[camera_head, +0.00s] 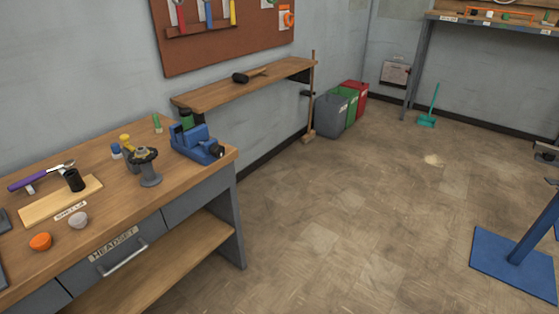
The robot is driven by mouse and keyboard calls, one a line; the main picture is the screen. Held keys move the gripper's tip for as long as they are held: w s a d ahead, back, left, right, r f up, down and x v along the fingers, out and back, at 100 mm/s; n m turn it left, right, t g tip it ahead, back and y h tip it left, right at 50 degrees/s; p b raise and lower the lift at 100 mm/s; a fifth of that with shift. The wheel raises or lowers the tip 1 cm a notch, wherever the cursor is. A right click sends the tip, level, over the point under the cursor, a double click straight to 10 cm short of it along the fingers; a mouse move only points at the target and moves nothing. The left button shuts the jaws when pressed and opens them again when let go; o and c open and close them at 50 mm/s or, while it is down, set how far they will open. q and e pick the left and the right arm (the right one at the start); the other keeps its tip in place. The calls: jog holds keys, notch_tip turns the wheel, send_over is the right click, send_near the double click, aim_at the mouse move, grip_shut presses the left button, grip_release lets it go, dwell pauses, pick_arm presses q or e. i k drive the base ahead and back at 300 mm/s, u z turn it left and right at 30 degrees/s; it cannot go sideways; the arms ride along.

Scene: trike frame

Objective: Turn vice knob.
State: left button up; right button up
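A blue vice (194,138) sits on the wooden workbench (165,188) near its far right corner. A dark round part that looks like its knob (216,150) is at the vice's right front, close to the bench edge. The handle details are too small to tell. A grey stand with a round dark top (147,168) stands to the left of the vice, apart from it. Neither of my grippers shows in the head view.
The bench also holds a purple-handled tool (40,176), an orange lump (40,241) and small bottles (116,151). A wall shelf (235,88) and bins (332,115) stand behind. A blue stand base (515,262) is at right.

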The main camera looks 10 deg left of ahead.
aim_at(218, 151)
jog(key=z, duration=0.85)
jog(key=i, duration=0.85)
jog(key=u, duration=0.3)
